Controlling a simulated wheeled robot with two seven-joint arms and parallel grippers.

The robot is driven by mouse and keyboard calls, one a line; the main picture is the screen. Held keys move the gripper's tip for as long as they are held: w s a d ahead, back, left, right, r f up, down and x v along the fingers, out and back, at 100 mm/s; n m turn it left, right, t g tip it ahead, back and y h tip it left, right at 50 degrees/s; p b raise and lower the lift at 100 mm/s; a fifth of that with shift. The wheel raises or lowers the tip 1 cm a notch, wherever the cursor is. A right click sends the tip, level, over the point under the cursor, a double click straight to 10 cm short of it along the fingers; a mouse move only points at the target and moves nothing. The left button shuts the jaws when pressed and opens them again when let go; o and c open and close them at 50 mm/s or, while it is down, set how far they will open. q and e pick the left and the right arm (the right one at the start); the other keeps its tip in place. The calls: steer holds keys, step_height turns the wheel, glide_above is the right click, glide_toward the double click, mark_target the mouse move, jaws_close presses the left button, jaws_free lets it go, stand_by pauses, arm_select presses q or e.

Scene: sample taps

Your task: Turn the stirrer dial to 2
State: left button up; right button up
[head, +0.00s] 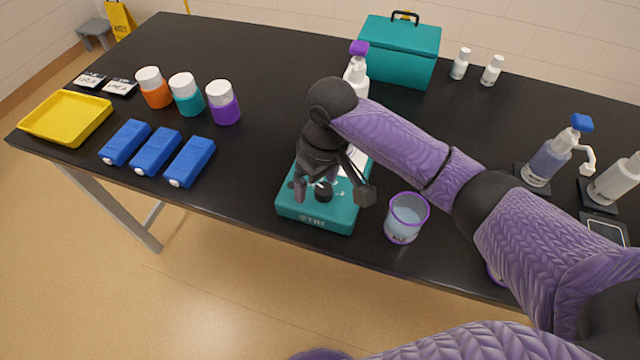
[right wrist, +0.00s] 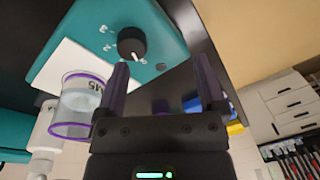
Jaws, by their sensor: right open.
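The stirrer (head: 315,213) is a teal box with a white top plate (head: 352,165) near the table's front edge. Its black dial (head: 323,191) sits on the front part of the top. In the right wrist view the open fingers (right wrist: 160,85) are empty and the dial lies beyond the left finger's tip. My left gripper is not in view.
A purple-rimmed beaker (head: 406,218) of pale liquid stands right of the stirrer. Blue boxes (head: 158,150), capped jars (head: 188,95) and a yellow tray (head: 68,117) are at left. A teal case (head: 398,50) and pump bottles (head: 550,158) stand behind and right.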

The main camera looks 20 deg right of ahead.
mark_target(324, 188)
steer(key=shift+m+h, duration=0.4)
steer(key=shift+m, duration=0.1)
steer(key=w+d+r, duration=0.2)
steer(key=r, duration=0.1)
steer(key=shift+w+d+r, duration=0.15)
steer(key=shift+w+d, duration=0.2)
steer(key=f+b, duration=0.1)
steer(key=f, duration=0.1)
steer(key=f+b, duration=0.1)
steer(key=f, duration=0.2)
steer(key=f+b, duration=0.1)
steer(key=f, duration=0.2)
steer(key=shift+s+a+f, duration=0.1)
steer(key=shift+a+f, duration=0.15)
steer(key=shift+f, duration=0.3)
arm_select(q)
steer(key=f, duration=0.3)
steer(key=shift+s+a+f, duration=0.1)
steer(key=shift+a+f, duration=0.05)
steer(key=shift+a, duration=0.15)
arm_select(e)
steer(key=shift+c, duration=0.2)
jaws_close()
steer(key=shift+r, duration=0.1)
